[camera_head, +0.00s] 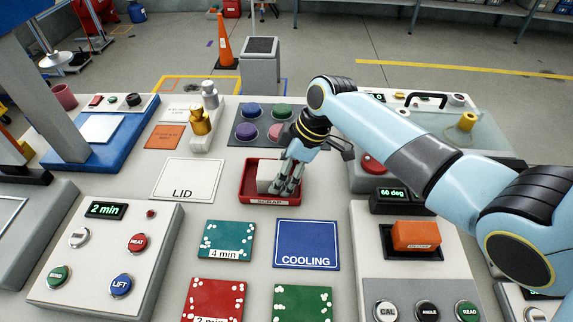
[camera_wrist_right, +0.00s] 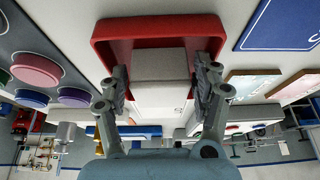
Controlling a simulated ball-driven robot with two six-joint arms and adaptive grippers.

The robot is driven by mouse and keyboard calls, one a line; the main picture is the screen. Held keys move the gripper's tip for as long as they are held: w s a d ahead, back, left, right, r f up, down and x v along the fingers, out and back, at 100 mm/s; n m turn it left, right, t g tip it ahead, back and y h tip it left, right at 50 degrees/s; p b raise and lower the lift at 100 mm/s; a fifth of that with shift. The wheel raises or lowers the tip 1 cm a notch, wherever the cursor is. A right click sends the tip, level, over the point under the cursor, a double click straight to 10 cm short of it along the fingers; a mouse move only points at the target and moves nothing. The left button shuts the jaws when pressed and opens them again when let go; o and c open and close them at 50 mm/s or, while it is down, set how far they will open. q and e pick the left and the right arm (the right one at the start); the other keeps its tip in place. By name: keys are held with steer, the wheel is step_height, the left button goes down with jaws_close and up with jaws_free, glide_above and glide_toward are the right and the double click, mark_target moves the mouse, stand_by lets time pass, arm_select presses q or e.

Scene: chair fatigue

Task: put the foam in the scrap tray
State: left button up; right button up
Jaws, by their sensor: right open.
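The foam is a pale white block (camera_head: 266,176) lying inside the red scrap tray (camera_head: 248,196), whose front carries a SCRAP label. In the right wrist view the foam (camera_wrist_right: 160,72) sits between my fingers, with the red tray (camera_wrist_right: 150,28) around it. My right gripper (camera_head: 287,188) reaches down into the tray at the right side of the block. Its fingers (camera_wrist_right: 162,85) are open, one on each side of the foam; whether they touch it is hard to tell. My left gripper is not in view.
A white LID card (camera_head: 187,180) lies left of the tray and a blue COOLING card (camera_head: 306,244) in front. A dark plate with coloured discs (camera_head: 240,137) stands behind. A keypad box (camera_head: 108,250) is at front left, and an orange block (camera_head: 416,236) at right.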

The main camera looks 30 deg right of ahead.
steer(key=v, duration=1.2)
steer(key=shift+s, duration=0.1)
